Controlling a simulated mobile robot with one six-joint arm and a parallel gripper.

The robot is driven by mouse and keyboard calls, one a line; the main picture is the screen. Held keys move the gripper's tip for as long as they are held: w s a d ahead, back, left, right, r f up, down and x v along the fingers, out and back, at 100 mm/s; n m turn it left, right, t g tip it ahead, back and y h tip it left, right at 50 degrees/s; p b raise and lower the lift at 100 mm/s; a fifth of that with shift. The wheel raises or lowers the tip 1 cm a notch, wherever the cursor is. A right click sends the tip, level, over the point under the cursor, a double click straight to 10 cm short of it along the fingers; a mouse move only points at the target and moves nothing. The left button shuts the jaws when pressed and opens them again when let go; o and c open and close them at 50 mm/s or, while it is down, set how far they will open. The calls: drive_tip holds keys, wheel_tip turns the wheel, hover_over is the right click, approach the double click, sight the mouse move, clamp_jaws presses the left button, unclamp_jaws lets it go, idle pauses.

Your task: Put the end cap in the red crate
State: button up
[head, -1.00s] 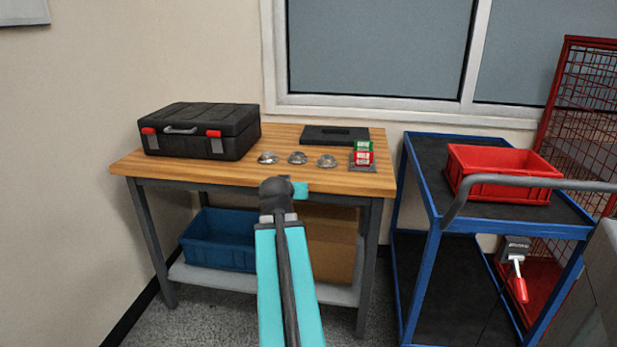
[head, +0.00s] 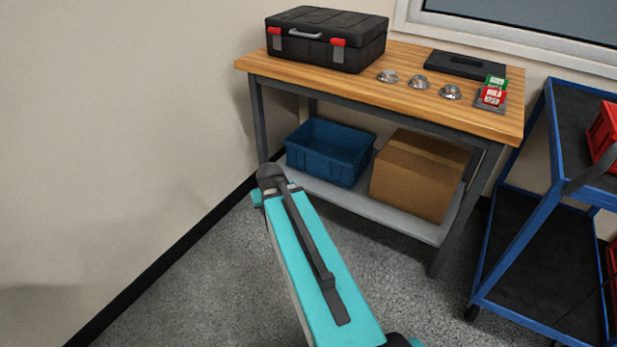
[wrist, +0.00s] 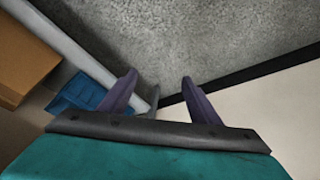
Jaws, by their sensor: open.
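Three small silver round flanged parts lie in a row on the wooden workbench (head: 380,93): a left one (head: 388,76), a middle one (head: 419,82) and a right one (head: 451,92). I cannot tell which is the end cap. The red crate (head: 604,137) is on the blue trolley, cut off by the right edge of the head view. My gripper (wrist: 158,88) is open and empty in the wrist view, above the floor near the bench's lower shelf. It is well away from the silver parts; the head view hides its fingers behind my arm.
A blue bin (head: 329,152) and cardboard box (head: 420,172) fill the lower shelf. The blue trolley (head: 535,215) stands right; floor (head: 215,270) is clear.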

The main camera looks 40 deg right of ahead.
drive_tip(key=s+a+f+n+g+y+b, duration=0.15)
drive_tip(key=s+a+f, duration=0.25)
drive_tip(key=a+f, duration=0.45)
drive_tip(key=s+a+f+n+g+y+b, duration=0.15)
drive_tip(key=s+a+f, duration=0.25)
drive_tip(key=a+f, duration=0.45)
drive_tip(key=s+a+f+g+b, duration=0.2)
drive_tip(key=s+f+b, duration=0.1)
drive_tip(key=s+f, duration=0.8)
drive_tip(key=s+a+f+n+g+b, duration=0.1)
drive_tip(key=s+a+f+g+b, duration=0.1)
drive_tip(key=s+f, duration=1)
drive_tip(key=shift+s+a+f+n+g+h+b, duration=0.15)
drive_tip(key=shift+a+f+n+g+h+b, duration=0.25)
drive_tip(key=shift+g+b, duration=0.45)
drive_tip(key=c, duration=0.6)
drive_tip(key=shift+c, duration=0.3)
